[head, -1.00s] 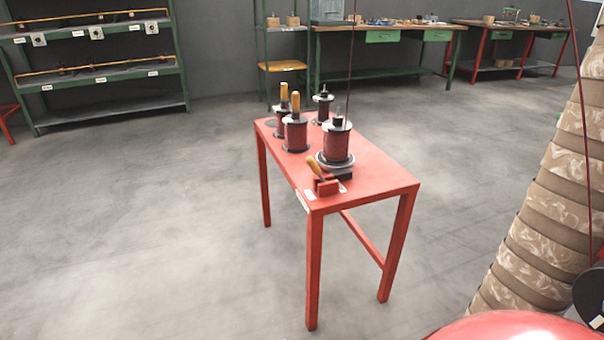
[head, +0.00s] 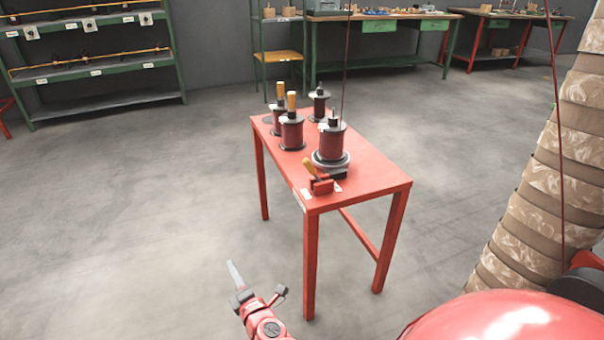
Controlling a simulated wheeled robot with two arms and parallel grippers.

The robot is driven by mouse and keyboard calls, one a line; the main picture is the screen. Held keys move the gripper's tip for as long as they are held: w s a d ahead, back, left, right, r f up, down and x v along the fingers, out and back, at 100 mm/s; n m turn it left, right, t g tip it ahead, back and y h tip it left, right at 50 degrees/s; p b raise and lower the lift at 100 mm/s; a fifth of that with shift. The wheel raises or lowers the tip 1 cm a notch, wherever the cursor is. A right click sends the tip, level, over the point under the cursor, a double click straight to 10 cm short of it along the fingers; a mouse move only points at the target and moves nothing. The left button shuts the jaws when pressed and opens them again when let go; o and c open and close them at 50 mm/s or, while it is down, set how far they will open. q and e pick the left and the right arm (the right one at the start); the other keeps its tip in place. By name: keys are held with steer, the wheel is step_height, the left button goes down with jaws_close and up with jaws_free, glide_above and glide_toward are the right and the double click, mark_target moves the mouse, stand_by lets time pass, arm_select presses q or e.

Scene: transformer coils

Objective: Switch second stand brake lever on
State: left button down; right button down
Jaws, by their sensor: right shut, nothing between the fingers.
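A brake lever with a wooden handle (head: 310,167) and a red base (head: 321,186) sits at the near corner of the red table (head: 373,183). The handle tilts up and to the left. Beside it, a dark red coil (head: 332,141) stands on a round grey stand (head: 330,164), with a thin wire rising from it. My right gripper (head: 233,270) is shut and empty. It is low in the picture, in front of and left of the table, apart from the lever. My left gripper is out of view.
Several other coils stand on the table, including a front-left one (head: 291,132) and a back one (head: 319,103). A tall patterned roll column (head: 545,190) rises at the right. Green shelves (head: 95,75) and workbenches (head: 385,40) line the back. The floor left of the table is clear.

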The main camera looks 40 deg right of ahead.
mark_target(313, 172)
steer(key=s+d+r+m+g+h+p, duration=0.1)
steer(key=s+d+r+m+h, duration=0.4)
steer(key=d+r+h, duration=0.8)
steer(key=shift+s+d+r+g+h, duration=0.15)
steer(key=shift+d+r+g+h, duration=0.15)
steer(key=shift+r+g, duration=0.45)
steer(key=shift+f, duration=0.2)
steer(key=s+d+r+b+x, duration=0.1)
steer(key=x, duration=1.1)
steer(key=shift+d+b, duration=0.3)
steer(key=shift+d, duration=0.2)
steer(key=shift+s+r, duration=0.1)
steer(key=shift+s, duration=0.05)
